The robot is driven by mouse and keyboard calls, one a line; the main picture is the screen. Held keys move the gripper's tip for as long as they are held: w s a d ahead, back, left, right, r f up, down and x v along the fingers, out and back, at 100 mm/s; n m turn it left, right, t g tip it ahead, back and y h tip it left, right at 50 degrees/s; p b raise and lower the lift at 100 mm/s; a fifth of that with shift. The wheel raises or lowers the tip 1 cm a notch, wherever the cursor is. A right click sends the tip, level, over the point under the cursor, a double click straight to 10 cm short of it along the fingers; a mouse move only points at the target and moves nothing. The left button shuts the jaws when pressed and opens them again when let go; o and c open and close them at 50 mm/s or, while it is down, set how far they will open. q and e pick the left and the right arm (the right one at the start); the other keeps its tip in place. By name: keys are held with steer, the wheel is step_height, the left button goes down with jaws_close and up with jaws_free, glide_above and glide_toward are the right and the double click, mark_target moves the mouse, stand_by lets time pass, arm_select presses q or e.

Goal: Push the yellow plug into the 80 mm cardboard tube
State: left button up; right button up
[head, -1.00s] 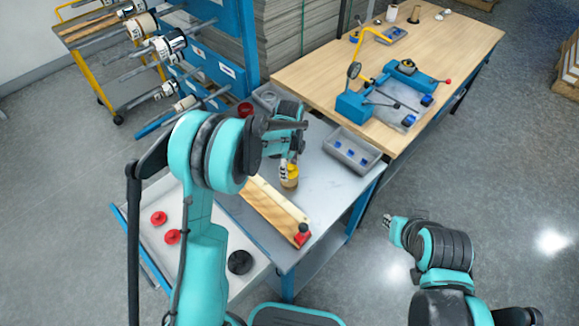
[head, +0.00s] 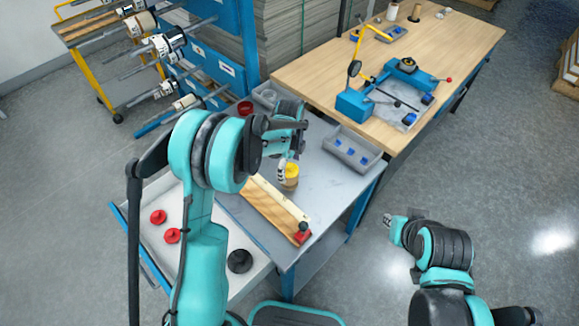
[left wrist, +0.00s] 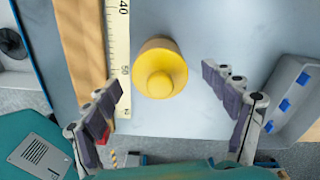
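The yellow plug (head: 291,169) sits on top of a short brown cardboard tube (head: 289,184) standing upright on the grey table. In the left wrist view the plug (left wrist: 160,72) shows from above as a round disc with a raised knob, covering nearly all of the tube. How deep it sits I cannot tell. My left gripper (left wrist: 161,78) is open over it, with one finger on each side and clear gaps to the plug. My right gripper (head: 393,228) hangs off to the right, away from the table; its fingers are too small to read.
A wooden board with a ruler (head: 266,208) and a red end stop (head: 302,235) lies beside the tube. A grey bin with blue pieces (head: 352,150) stands to the right. A tray with red parts (head: 195,263) is at left. A blue fixture (head: 356,102) stands on the wooden bench.

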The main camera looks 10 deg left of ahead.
arm_select(q)
steer(key=shift+r, duration=0.1)
step_height(320, 180, up, 12)
steer(key=s+a+r+n+t+b, duration=0.1)
steer(key=s+a+r+n+t, duration=0.15)
steer(key=s+n, duration=0.3)
steer(key=s+a+r+n+t+b, duration=0.1)
steer(key=s+r+n, duration=0.2)
steer(key=s+n, duration=0.25)
steer(key=s+a+f+n+t, duration=0.1)
steer(key=s+n+t, duration=0.1)
steer(key=s+n, duration=0.3)
steer(key=s+a+f+n+t+b, duration=0.1)
steer(key=s+f+n, duration=0.1)
steer(key=s+n, duration=0.3)
steer(key=shift+s+a+f+t, duration=0.25)
steer(key=shift+s+t, duration=0.1)
steer(key=shift+s, duration=0.9)
